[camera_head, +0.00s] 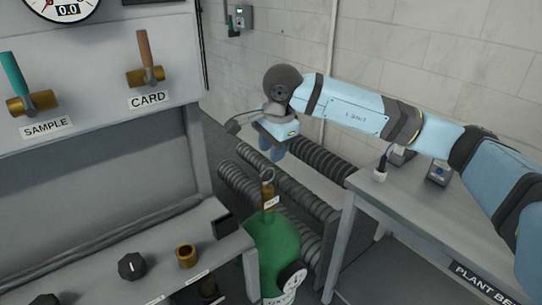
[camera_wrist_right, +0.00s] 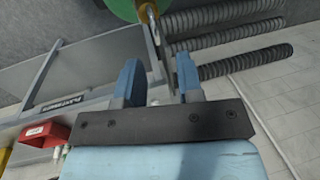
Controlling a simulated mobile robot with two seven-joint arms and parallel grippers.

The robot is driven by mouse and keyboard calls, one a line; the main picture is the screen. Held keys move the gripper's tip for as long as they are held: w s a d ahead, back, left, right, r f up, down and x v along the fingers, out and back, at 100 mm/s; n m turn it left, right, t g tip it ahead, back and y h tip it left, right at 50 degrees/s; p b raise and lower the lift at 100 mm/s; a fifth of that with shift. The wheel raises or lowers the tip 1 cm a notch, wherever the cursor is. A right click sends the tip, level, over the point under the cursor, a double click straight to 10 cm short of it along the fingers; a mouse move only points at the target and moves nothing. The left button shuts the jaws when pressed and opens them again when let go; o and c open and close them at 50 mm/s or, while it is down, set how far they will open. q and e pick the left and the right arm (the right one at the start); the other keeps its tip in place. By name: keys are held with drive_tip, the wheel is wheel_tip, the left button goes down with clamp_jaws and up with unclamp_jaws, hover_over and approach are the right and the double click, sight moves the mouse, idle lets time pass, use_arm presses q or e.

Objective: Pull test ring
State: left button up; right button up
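A small metal ring (camera_head: 267,175) stands on top of a brass fitting (camera_head: 269,196) with a white tag, above a green cylinder (camera_head: 272,245). My right gripper (camera_head: 272,146) is above and a little behind the ring in the head view, apart from it. In the right wrist view my right gripper (camera_wrist_right: 158,72) has its two blue fingers spread with nothing between them. The ring (camera_wrist_right: 148,12) and part of the green cylinder (camera_wrist_right: 122,8) show at the top edge there, beyond the fingertips. My left gripper is not in view.
Ribbed hoses (camera_head: 325,162) lie behind the cylinder. A grey table (camera_head: 415,215) is at right, under my right arm.

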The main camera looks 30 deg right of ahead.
wheel_tip(320, 180, up, 11)
drive_tip(key=s, duration=0.2)
drive_tip(key=shift+d+b, duration=0.15)
drive_tip(key=shift+b, duration=0.3)
drive_tip(key=shift+s, duration=0.1)
